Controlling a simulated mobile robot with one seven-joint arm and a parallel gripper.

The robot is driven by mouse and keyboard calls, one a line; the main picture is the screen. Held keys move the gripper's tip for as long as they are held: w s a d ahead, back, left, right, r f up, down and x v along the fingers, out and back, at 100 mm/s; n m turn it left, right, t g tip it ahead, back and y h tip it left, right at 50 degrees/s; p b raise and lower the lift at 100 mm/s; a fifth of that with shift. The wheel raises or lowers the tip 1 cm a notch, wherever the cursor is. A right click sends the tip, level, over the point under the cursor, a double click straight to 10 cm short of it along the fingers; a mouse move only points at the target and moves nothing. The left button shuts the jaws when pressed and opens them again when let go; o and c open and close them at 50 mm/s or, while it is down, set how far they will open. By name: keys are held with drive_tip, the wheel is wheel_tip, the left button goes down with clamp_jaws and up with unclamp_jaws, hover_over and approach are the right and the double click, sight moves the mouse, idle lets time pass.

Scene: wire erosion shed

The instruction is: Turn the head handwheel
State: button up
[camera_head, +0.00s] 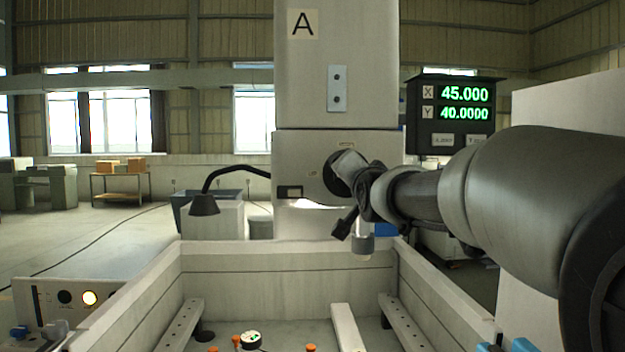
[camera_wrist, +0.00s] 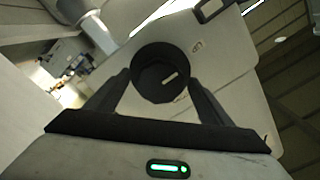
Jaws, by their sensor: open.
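The head handwheel (camera_head: 330,178) is a dark round knob on the front of the pale machine head (camera_head: 300,180), partly hidden behind my wrist in the head view. In the wrist view the handwheel (camera_wrist: 152,84) faces the camera, with a small pale mark on its face. My gripper (camera_wrist: 159,76) is open, with one dark finger on each side of the handwheel. I cannot tell whether the fingers touch its rim. In the head view my arm reaches in from the right and the fingertips are hard to make out.
A pale open tank (camera_head: 225,258) with rails lies below the head. A black bent-neck lamp (camera_head: 204,204) stands left of it. A readout (camera_head: 456,104) shows X 45.000 and Y 40.0000 on the right. Small orange-topped parts (camera_head: 311,348) are at the tank bottom.

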drive_tip(key=s+b, duration=0.1)
drive_tip(key=s, duration=1.6)
drive_tip(key=shift+s+b, duration=0.15)
drive_tip(key=shift+b, duration=0.25)
